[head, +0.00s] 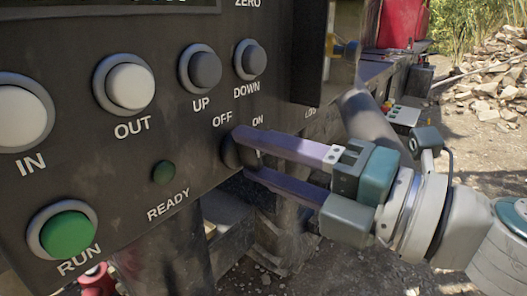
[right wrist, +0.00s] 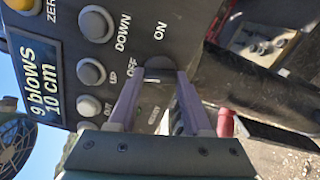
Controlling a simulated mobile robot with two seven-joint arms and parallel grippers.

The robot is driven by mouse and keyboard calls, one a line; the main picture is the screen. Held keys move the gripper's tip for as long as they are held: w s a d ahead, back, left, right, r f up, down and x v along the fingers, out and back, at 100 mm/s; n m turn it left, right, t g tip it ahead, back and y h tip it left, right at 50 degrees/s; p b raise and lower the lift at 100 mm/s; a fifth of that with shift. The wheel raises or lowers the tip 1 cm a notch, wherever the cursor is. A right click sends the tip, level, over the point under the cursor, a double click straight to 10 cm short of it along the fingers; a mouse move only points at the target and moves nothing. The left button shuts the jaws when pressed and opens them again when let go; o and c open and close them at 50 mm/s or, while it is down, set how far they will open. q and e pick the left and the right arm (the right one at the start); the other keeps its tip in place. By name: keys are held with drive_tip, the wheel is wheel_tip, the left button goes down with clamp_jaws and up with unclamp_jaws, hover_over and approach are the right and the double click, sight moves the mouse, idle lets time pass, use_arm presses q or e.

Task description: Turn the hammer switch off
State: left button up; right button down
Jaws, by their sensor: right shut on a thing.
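The hammer switch (head: 233,151) is a dark round knob under the OFF and ON labels on the dark control panel (head: 120,190). My right gripper (head: 243,153) has its two purple fingers at the switch, one above and one below, shut on it. My left gripper is not in view.
Near the switch are the UP button (head: 205,69), DOWN button (head: 252,60), OUT button (head: 130,86), green READY lamp (head: 164,172) and green RUN button (head: 68,235). A display reading "9 blows 10 cm" (right wrist: 37,80) shows in the right wrist view. Rubble (head: 495,90) lies at the far right.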

drive_tip(key=shift+n, duration=0.6)
drive_tip(key=shift+c, duration=1.6)
unclamp_jaws()
drive_tip(key=b+v, duration=0.3)
drive_tip(key=v, duration=0.7)
